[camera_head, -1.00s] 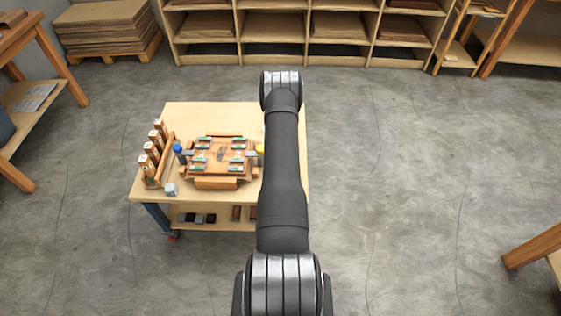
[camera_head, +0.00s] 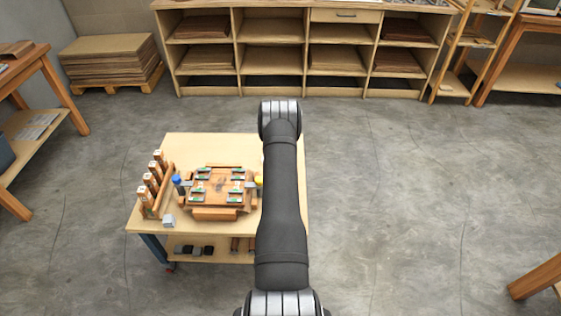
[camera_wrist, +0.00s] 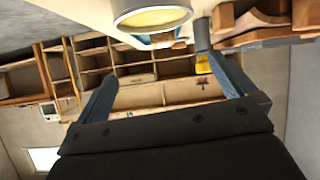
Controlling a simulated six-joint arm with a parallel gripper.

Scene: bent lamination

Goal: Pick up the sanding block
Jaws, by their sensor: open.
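I cannot tell for sure which thing is the sanding block. A small pale grey block (camera_head: 169,221) lies at the front left of the workbench top in the head view. Several small dark blocks (camera_head: 197,250) lie on the shelf below. My gripper (camera_wrist: 163,68) shows only in the wrist view, with its two blue-grey fingers wide apart and nothing held between them. In the head view my arm hides the gripper and the right part of the bench.
The workbench (camera_head: 215,147) carries a wooden fixture (camera_head: 218,188) with green-marked clamps, a rack of upright wooden-topped tools (camera_head: 156,183) and a blue-capped item (camera_head: 177,180). A round yellow-filled container (camera_wrist: 152,14) is close in the wrist view.

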